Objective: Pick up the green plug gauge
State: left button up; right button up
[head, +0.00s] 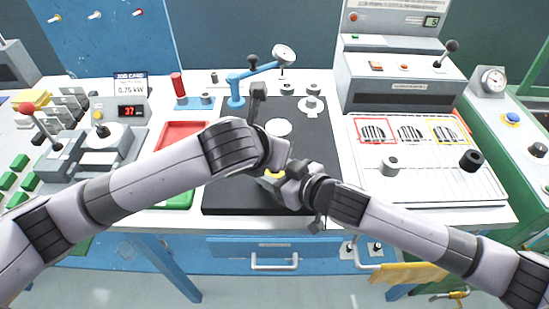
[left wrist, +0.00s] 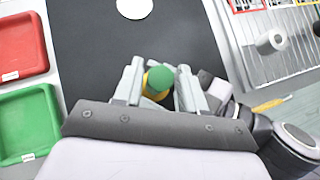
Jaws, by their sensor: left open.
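The green plug gauge (left wrist: 160,78) shows in the left wrist view as a round green end on a yellow body. It is between the two fingers of my left gripper (left wrist: 160,72), which is open around it. In the head view a yellow part of it (head: 275,173) shows between my two wrists; the rest is hidden. My right gripper (head: 300,185) is close beside it on the right, and its grey and dark parts also show in the left wrist view (left wrist: 212,88). I cannot tell whether its jaws are open or whether they touch the gauge.
The black mat (head: 225,195) lies beneath both grippers. A red tray (head: 178,131) and a green tray (head: 182,198) are on its left. A blue stand with a dial (head: 284,52) is behind.

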pick_arm(q)
jog(key=shift+w+d+f, duration=0.15)
jog(key=shift+w+f, duration=0.25)
grip_shut()
notch_tip(320, 180, up, 10)
jog(key=shift+r, duration=0.1)
dwell(0.3)
pick_arm(e)
jog(key=o, duration=1.3)
